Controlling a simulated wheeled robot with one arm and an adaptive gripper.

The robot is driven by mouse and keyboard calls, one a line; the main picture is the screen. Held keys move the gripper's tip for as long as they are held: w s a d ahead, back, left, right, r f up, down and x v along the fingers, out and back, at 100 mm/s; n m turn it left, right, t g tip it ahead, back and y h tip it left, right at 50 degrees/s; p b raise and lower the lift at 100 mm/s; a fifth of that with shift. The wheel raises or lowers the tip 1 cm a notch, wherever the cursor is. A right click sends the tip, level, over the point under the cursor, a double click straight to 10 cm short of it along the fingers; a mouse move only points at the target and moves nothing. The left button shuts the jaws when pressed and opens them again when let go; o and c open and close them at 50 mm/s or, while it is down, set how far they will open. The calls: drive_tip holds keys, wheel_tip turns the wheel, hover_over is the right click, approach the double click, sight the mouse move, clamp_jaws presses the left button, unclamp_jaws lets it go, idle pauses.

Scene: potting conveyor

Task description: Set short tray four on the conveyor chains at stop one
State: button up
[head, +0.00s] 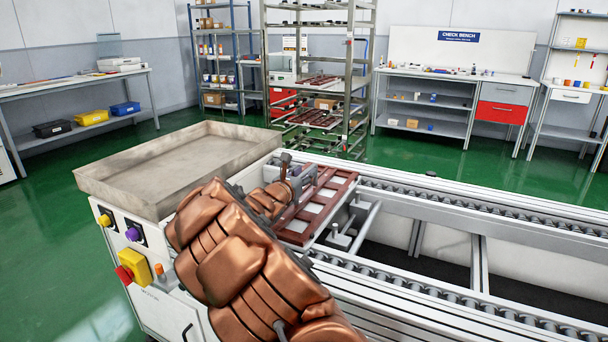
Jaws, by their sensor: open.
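A red-brown slotted tray (343,189) lies across the left end of the conveyor, reaching from near the far roller chain (455,207) toward the near roller chain (420,292). Its left part is hidden behind my arm. I cannot read a number on it. My gripper (308,183) is at the tray's left side, close over or against it. Its jaws are open; the fingertips are small and partly hidden, so I cannot tell whether they touch the tray. No label for stop one is legible.
A shallow metal bin (130,187) sits left of the conveyor, above a control panel with a red and yellow switch (134,267). Metal crossbars and posts (352,229) stand between the chains right of the tray. The conveyor's right part is clear. A rack (318,117) holds brown trays behind.

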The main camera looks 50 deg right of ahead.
drive_tip(key=shift+r, duration=0.2)
drive_tip(key=p+v, duration=0.1)
drive_tip(key=v, duration=1.1)
idle(0.5)
